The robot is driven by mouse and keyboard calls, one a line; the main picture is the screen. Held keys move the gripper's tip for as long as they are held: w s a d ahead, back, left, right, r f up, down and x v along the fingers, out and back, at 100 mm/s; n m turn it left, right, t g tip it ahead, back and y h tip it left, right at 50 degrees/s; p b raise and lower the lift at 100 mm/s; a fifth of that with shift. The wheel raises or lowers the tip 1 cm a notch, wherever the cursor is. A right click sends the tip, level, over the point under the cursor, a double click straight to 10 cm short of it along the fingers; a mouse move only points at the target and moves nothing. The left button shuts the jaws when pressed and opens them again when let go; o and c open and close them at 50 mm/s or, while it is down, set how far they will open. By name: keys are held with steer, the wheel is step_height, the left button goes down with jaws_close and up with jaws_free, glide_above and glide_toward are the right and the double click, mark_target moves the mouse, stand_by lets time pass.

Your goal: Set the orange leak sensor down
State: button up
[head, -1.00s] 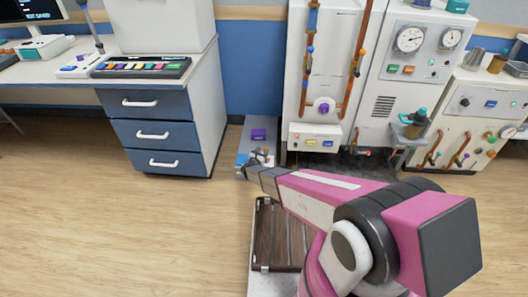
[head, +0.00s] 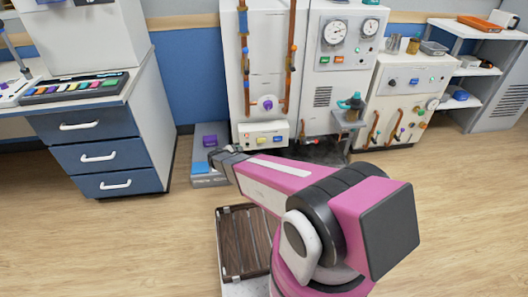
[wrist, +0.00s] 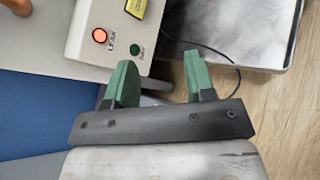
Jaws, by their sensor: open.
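My gripper (head: 218,153) is low beside the white cabinet's control box (head: 262,134). In the wrist view its two green fingers (wrist: 160,66) are apart, with nothing between them. Past the fingers is the control box (wrist: 85,50), with a lit red light (wrist: 99,35) marked LEAK and a green button (wrist: 135,50). I cannot make out an orange leak sensor for certain in either view now. A small orange thing (head: 478,22) lies on the shelf at far right, too far off to identify.
A low grey-blue case (head: 208,180) with a purple block stands on the floor by the gripper. A shallow metal tray (wrist: 285,55) lies beneath the cabinet. Floor at left and right is clear.

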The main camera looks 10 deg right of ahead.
steer(key=s+d+r+m+g+y, duration=0.4)
steer(key=s+d+r+m+g, duration=0.2)
steer(key=s+d+r+m, duration=0.6)
steer(key=s+a+r+m+g+y, duration=0.1)
steer(key=s+a+r+m+y, duration=0.2)
steer(key=s+r+m+y, duration=0.3)
steer(key=s+r+y, duration=0.1)
steer(key=s+r, duration=0.1)
steer(key=s, duration=0.3)
steer(key=shift+s+r, duration=0.15)
steer(key=shift+r, duration=0.2)
steer(key=shift+d, duration=0.1)
